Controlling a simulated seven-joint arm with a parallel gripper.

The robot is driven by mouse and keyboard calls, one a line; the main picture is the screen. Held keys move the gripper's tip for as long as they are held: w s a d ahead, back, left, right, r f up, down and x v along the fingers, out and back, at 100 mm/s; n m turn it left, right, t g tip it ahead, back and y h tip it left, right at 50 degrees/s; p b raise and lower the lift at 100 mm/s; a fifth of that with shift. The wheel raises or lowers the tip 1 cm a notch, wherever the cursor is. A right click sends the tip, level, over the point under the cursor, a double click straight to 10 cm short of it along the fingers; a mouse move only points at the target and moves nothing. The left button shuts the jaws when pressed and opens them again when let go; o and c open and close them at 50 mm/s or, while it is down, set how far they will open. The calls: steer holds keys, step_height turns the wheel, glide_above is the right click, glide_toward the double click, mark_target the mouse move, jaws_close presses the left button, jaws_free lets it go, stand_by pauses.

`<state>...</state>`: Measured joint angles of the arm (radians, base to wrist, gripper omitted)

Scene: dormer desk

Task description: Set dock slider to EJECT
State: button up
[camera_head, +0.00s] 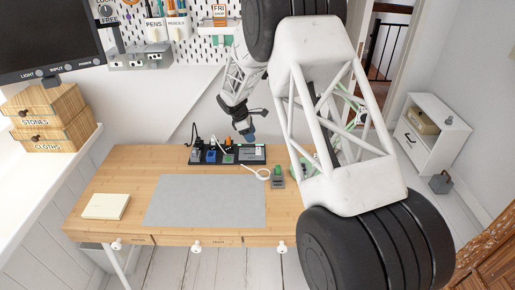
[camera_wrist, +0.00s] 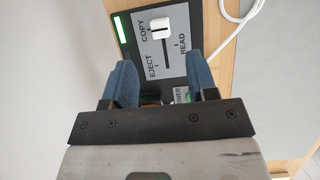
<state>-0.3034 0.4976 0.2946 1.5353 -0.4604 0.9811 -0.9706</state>
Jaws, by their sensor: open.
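The dock (camera_head: 262,153) is a dark strip at the back of the desk in the head view. In the wrist view its grey slider panel (camera_wrist: 172,55) carries the labels COPY, READ and EJECT. The white slider knob (camera_wrist: 161,29) is at the slot's upper end, beside COPY. EJECT is printed near the slot's lower end. My gripper (camera_wrist: 161,82) is open, its blue fingers apart and empty, over the EJECT end. The knob lies beyond the fingertips in the picture; contact is not visible. In the head view my gripper (camera_head: 247,134) is above the dock.
A white cable (camera_wrist: 235,16) runs right of the panel. A green light (camera_wrist: 120,29) is at its left. A grey mat (camera_head: 205,200) covers the desk's middle, with a cream box (camera_head: 106,206) to its left. A small grey device (camera_head: 277,178) stands right of the dock.

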mark_target(258, 148)
steer(key=shift+d+f, duration=0.1)
steer(key=shift+f, duration=0.15)
steer(key=shift+x, duration=3.85)
jaws_close()
